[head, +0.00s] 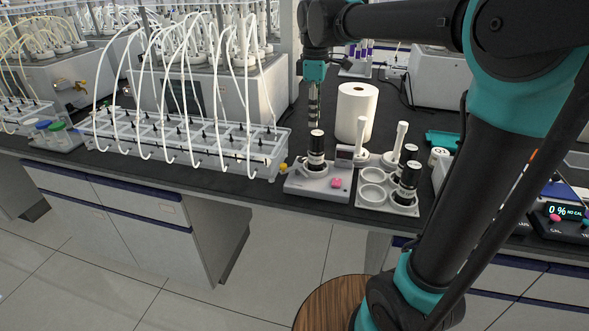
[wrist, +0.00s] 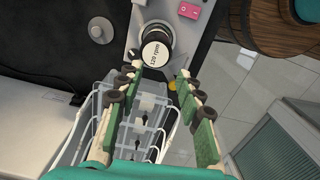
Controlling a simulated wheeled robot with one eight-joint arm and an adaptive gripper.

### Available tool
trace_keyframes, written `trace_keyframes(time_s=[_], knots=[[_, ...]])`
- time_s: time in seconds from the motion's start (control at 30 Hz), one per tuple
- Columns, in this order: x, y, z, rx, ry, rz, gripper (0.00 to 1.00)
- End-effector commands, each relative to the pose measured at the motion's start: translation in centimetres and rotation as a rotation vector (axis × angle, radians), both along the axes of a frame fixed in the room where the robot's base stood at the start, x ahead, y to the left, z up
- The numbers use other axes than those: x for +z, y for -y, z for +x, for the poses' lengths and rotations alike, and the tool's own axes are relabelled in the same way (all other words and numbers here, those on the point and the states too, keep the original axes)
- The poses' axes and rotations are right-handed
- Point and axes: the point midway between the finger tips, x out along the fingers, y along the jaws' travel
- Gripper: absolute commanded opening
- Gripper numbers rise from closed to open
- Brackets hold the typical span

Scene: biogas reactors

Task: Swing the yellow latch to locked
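A small yellow part (head: 283,167), which looks like the latch, shows at the right end of the clear bottle rack, beside the grey stirrer. In the wrist view the yellow latch (wrist: 172,85) is a small patch just beside my right finger, partly covered. I cannot tell its angle. Neither finger visibly holds the latch.
The black cylinder (wrist: 157,46), marked 120 rpm, stands just beyond my fingertips. The grey stirrer (head: 318,186) has a pink switch (head: 336,183). The tubed rack (head: 262,160) lies left; a paper roll (head: 356,112) and a cup tray (head: 385,207) stand right.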

Motion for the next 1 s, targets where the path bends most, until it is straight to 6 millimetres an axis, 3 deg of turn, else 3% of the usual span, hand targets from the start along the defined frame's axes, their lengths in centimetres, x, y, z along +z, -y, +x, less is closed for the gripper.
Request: trace_keyframes(time_s=[0.03, 0.27, 0.4, 0.6, 1.0], knots=[[-0.4, -0.9, -0.6, 0.047, 0.003, -0.013, 0.27], [-2.9, -5.5, -4.4, 0.341, 0.020, -0.102, 0.00], [-4.2, -7.7, -6.7, 0.510, 0.031, -0.157, 0.00], [-5.3, -9.6, -8.9, 0.668, 0.044, -0.209, 0.00], [-5.7, -10.0, -9.5, 0.716, 0.047, -0.226, 0.00]])
